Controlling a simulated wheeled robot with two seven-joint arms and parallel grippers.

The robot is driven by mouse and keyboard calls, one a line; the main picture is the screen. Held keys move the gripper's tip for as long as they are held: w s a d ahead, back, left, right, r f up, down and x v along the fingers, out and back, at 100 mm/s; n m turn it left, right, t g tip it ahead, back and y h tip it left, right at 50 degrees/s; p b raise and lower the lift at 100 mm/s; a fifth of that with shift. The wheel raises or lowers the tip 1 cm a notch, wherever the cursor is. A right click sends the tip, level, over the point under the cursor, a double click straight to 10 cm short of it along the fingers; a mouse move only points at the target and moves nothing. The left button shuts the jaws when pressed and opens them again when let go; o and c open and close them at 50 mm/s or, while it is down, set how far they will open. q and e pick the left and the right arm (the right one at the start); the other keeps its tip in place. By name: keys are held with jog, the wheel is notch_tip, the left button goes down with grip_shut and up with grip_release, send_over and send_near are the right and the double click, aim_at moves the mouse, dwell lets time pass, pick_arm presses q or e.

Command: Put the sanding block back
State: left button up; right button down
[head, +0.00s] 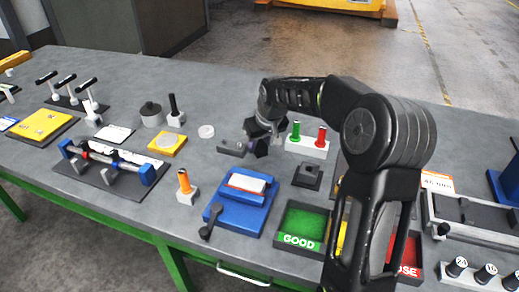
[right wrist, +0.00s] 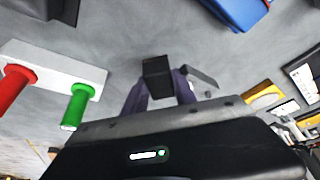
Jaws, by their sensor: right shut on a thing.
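My right gripper (head: 258,140) hangs over the middle of the table in the head view, to the left of the red and green handle stand. In the right wrist view its purple-grey fingers (right wrist: 160,96) are shut on a dark block (right wrist: 158,78), which I take to be the sanding block. The block also shows as a dark shape under the gripper in the head view (head: 260,150). Its height above the table is hard to tell. A low grey piece (head: 231,147) lies just left of the gripper; it shows beside the fingers in the wrist view (right wrist: 202,76). My left gripper is out of view.
A white stand (head: 306,149) with green and red handles is to the right. A dark square base (head: 307,177) and a blue fixture (head: 234,210) with a white-topped block lie nearer. A green GOOD tray (head: 300,226) is in front. A clear disc (head: 206,131) lies left.

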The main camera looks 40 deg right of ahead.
jog(key=shift+f, duration=1.2)
jog(key=shift+f, duration=0.1)
jog(key=c, duration=1)
grip_release()
jog(key=shift+s+r, duration=0.1)
jog(key=shift+r, duration=0.3)
jog(key=b+v, duration=0.1)
jog(key=v, duration=1)
jog(key=shift+r, duration=0.25)
